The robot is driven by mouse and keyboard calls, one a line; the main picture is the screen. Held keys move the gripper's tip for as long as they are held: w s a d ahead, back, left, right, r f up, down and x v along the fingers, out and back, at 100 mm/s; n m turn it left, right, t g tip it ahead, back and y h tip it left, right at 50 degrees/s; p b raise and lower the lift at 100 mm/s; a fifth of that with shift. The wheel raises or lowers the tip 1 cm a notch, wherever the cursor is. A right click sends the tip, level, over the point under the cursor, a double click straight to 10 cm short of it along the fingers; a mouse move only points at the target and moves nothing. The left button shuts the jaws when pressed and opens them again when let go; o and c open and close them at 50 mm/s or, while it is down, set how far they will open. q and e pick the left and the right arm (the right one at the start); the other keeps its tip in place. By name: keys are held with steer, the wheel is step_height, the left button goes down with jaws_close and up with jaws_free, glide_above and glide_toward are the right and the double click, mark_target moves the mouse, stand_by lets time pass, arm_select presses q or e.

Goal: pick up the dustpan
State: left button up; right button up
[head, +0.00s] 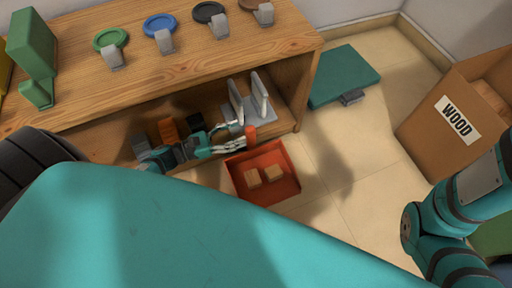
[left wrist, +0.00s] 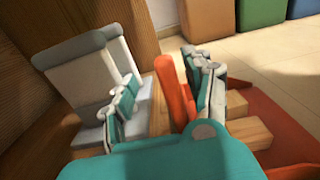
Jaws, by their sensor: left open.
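The dustpan (head: 262,197) is a red-orange tray with an upright handle (head: 250,133). It rests on the floor in front of the shelf, with two wooden blocks (head: 274,173) in it. My left gripper (head: 240,144) is at the handle. In the left wrist view the orange handle (left wrist: 172,92) stands between the two fingers of the left gripper (left wrist: 165,95), which are open. The handle looks nearer the right finger; whether they touch is unclear. Part of the pan (left wrist: 277,140) shows at right. My right gripper is not in view.
A wooden shelf (head: 135,85) stands at the left, its lower level holding a grey-white holder (head: 258,100) close beside my left gripper. A cardboard box labelled WOOD (head: 440,135) stands at right. A green flat panel (head: 345,72) lies behind. The tiled floor between is clear.

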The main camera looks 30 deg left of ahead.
mark_target(250, 128)
arm_select(q)
steer(key=b+x, duration=0.2)
steer(key=x, duration=0.2)
steer(key=shift+d+f, duration=0.2)
steer(key=shift+d, duration=0.15)
steer(key=shift+w+d+r+b, duration=0.1)
steer(key=shift+w+d+b, duration=0.1)
steer(key=shift+w+b, duration=0.1)
steer(key=shift+r, duration=0.1)
jaws_close()
